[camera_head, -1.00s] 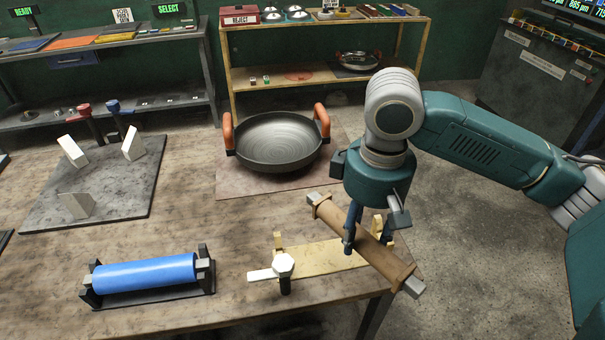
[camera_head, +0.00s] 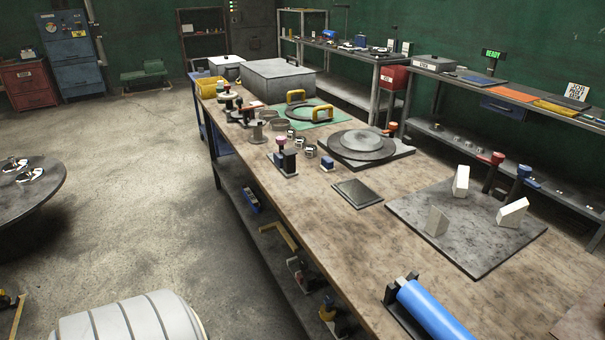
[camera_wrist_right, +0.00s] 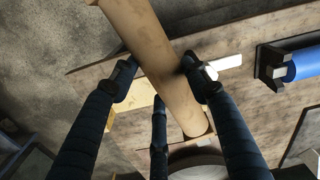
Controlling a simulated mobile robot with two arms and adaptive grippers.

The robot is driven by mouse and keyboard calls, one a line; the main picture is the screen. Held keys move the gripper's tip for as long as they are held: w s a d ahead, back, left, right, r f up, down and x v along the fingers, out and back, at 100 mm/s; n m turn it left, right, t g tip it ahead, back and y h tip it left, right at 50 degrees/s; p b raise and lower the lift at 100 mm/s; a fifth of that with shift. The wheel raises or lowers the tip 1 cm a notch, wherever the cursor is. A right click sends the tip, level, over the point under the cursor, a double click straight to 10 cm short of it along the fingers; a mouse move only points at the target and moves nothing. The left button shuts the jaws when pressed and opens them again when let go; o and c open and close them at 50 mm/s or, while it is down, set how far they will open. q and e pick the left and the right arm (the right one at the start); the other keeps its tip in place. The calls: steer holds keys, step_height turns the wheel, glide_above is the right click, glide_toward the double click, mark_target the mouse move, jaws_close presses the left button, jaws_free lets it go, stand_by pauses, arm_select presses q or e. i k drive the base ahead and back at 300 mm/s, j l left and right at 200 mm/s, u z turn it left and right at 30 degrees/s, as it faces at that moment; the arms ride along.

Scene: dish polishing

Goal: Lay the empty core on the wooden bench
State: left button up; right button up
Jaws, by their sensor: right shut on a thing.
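The empty core is a plain brown tube (camera_wrist_right: 140,35). It runs diagonally across the right wrist view, and its upper end is cut off by the frame. My right gripper (camera_wrist_right: 160,74) is shut on the core, with dark fingers on both sides of it. The wooden bench (camera_head: 330,225) also fills the middle of the head view. The core and my right gripper are outside the head view. My left gripper is not in view.
A blue roll (camera_head: 432,312) lies in a dark cradle at the near bench end. A grey slab (camera_head: 470,245) with white blocks, a small dark plate (camera_head: 357,193) and a round plate (camera_head: 361,146) lie farther along. Bare wood shows left of the slab.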

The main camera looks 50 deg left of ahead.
mark_target(330, 222)
steer(key=j+u, duration=0.2)
steer(key=j, duration=0.15)
steer(key=i+j+u, duration=0.25)
steer(key=j+u, duration=0.2)
steer(key=j, duration=0.2)
steer(key=i+j, duration=0.15)
steer(key=j, duration=0.2)
steer(key=i+j, duration=0.15)
steer(key=j, duration=0.15)
steer(key=i+j, duration=0.15)
steer(key=j, duration=0.2)
steer(key=i+j+u, duration=0.1)
steer(key=j, duration=0.2)
